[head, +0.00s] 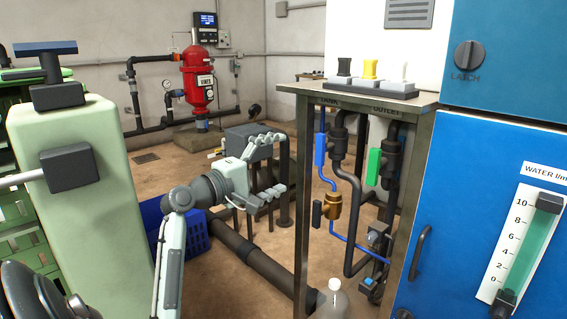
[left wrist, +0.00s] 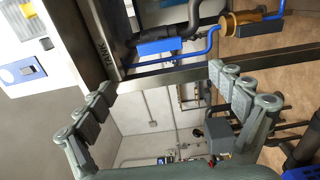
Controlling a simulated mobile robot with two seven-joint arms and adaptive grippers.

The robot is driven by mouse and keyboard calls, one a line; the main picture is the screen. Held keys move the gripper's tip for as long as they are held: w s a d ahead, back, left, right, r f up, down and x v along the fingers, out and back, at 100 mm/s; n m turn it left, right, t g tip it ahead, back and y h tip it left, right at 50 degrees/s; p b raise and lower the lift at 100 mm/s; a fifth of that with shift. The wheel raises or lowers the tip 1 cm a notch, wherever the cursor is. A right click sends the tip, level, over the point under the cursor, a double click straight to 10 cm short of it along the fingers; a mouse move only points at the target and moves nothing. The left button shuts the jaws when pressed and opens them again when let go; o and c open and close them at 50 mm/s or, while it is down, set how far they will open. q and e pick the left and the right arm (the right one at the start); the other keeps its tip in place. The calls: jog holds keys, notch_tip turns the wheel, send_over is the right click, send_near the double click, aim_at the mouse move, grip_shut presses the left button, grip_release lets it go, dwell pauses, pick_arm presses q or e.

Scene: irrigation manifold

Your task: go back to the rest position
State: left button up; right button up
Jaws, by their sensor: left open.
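My left gripper (head: 279,166) is open and empty in the middle of the head view, its fingers pointing right toward the metal manifold stand (head: 300,200). A gap shows between its fingertips and the stand's front leg. In the left wrist view, the two spread fingers of the gripper (left wrist: 165,95) have nothing between them. Behind them that view shows the stand's frame, the blue handle (left wrist: 168,45) by the TANK label and the brass valve (left wrist: 240,20). My right gripper is not in either view.
A pale green post (head: 100,190) stands close on the left. A blue cabinet (head: 470,190) fills the right. The stand carries a green handle (head: 374,167). A clear bottle (head: 331,302) is at its foot. A blue crate (head: 190,240) and black pipe (head: 260,262) lie behind my arm.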

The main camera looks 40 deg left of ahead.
aim_at(316, 150)
pick_arm(q)
jog(key=w, duration=0.7)
jog(key=w+d, duration=0.1)
jog(key=w, duration=0.3)
jog(key=shift+w, duration=0.55)
